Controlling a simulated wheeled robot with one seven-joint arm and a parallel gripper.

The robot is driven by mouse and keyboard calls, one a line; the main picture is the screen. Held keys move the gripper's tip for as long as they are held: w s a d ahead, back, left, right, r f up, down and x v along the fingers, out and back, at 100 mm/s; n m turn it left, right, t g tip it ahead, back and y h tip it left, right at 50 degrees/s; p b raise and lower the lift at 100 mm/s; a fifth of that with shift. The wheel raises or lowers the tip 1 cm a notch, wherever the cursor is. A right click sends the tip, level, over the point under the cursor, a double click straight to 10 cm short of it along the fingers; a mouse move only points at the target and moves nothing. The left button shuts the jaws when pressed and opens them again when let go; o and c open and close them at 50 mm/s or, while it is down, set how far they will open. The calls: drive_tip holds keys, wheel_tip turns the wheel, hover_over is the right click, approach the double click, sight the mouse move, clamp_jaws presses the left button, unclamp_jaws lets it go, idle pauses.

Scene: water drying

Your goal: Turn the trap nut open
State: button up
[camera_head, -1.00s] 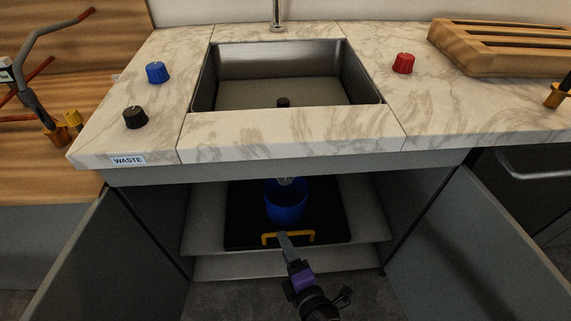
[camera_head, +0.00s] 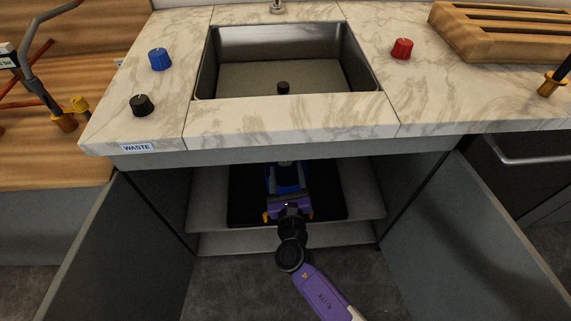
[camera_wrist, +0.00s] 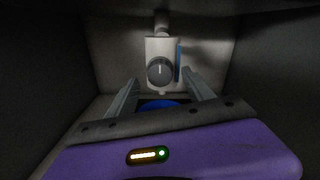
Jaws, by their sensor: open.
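The trap nut (camera_wrist: 160,71) appears in the wrist view as a round grey knob with a pale mark pointing up. It sits on the front of a white trap body (camera_wrist: 155,45) under the sink. My gripper (camera_wrist: 161,78) is open, its two grey fingers left and right of the nut in the picture. The nut seems to lie ahead of the fingertips, and I see no contact. In the head view my gripper (camera_head: 287,173) is inside the cabinet, over the blue bucket and hiding much of it. The nut cannot be made out there.
The blue bucket (camera_wrist: 160,104) stands below the trap on a black tray (camera_head: 330,205). Cabinet doors stand open at left (camera_head: 120,240) and right (camera_head: 470,240). The cabinet walls are close on both sides. The sink (camera_head: 290,75) and marble counter (camera_head: 290,120) are above.

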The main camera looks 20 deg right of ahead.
sight(285, 163)
drive_tip(key=shift+x, duration=1.65)
clamp_jaws()
